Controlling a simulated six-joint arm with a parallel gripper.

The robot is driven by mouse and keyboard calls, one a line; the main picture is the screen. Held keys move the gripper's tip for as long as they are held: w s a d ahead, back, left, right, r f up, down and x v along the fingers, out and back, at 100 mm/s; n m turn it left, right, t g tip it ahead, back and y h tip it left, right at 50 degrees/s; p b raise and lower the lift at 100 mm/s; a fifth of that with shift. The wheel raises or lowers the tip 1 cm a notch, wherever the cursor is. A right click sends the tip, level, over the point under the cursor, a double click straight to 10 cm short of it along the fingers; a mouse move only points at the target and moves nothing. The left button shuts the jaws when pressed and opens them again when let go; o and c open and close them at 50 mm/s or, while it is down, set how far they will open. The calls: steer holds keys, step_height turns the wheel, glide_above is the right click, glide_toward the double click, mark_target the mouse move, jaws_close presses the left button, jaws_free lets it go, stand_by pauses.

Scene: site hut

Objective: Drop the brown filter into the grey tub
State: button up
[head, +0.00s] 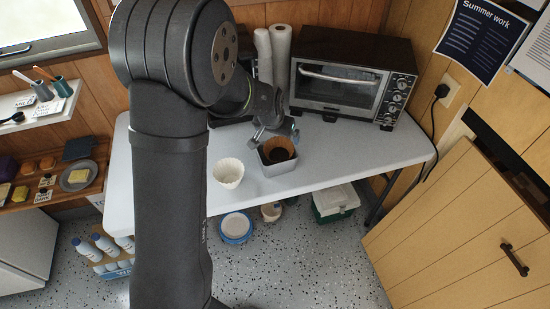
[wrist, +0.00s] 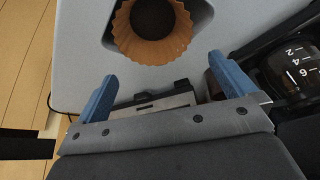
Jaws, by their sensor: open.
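The brown filter (head: 279,150) is a fluted paper cup with a dark inside. It sits in the square grey tub (head: 279,169) on the white table, its rim showing above the tub's edge. In the wrist view the brown filter (wrist: 153,50) lies inside the tub's rim (wrist: 203,14), beyond my fingertips. My gripper (head: 275,136) is just above and behind the tub in the head view. In the wrist view my gripper (wrist: 162,70) has its blue fingers wide apart with nothing held between them, clear of the filter.
A white fluted filter (head: 228,172) stands on the table (head: 316,171) left of the tub. A toaster oven (head: 338,80) and white paper rolls (head: 281,45) stand at the back. The table right of the tub is clear. A dark numbered dial (wrist: 295,72) is close to my right finger.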

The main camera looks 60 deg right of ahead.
steer(key=v, duration=1.5)
steer(key=shift+r, duration=0.4)
steer(key=shift+f, duration=0.1)
steer(key=x, duration=1.6)
steer(key=shift+d+f, duration=0.15)
steer(key=shift+f, duration=0.1)
steer(key=shift+f, duration=0.1)
